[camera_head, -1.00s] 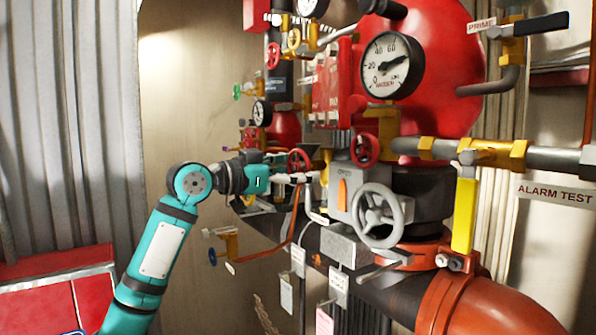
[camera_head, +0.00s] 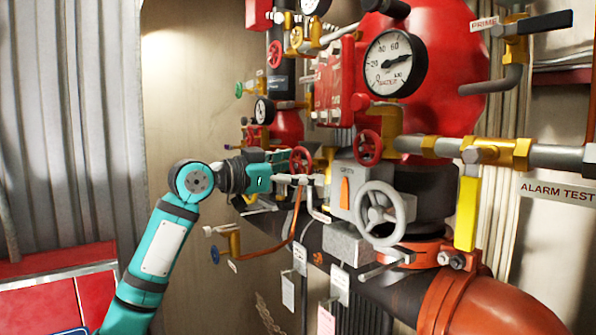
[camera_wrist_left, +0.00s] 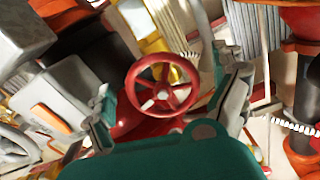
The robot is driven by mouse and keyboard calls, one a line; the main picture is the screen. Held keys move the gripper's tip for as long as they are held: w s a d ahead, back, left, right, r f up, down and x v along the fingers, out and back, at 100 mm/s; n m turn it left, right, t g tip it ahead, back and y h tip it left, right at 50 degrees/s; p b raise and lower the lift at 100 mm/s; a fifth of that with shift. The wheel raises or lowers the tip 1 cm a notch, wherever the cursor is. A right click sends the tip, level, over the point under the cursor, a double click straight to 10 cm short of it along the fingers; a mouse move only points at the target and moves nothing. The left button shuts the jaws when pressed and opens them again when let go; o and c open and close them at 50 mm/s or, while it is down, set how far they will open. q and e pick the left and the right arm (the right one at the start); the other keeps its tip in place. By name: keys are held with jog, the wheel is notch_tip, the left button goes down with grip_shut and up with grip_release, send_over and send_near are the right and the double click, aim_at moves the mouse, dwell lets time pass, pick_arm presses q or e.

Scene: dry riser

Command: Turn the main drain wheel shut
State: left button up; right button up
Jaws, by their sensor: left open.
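A red spoked handwheel (camera_head: 300,160) sits on the pipework left of the grey box; no readable label marks it as the main drain wheel. In the left wrist view a red handwheel (camera_wrist_left: 163,85) shows face-on, its rim between my finger sides. My left gripper (camera_head: 287,166) reaches in from the left, close beside the red handwheel. In the left wrist view its fingers (camera_wrist_left: 170,90) are spread apart on both sides of the wheel, holding nothing. Whether a finger touches the rim I cannot tell. My right gripper is out of view.
A grey handwheel (camera_head: 383,213) and grey box (camera_head: 350,188) stand just right. Another red handwheel (camera_head: 368,148) is above, near a pressure gauge (camera_head: 394,64). A blue-handled small valve (camera_head: 226,248) and hanging tags (camera_head: 339,286) are below. Free room lies left of the pipework.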

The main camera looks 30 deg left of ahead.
pick_arm(q)
jog(key=v, duration=1.2)
dwell(0.3)
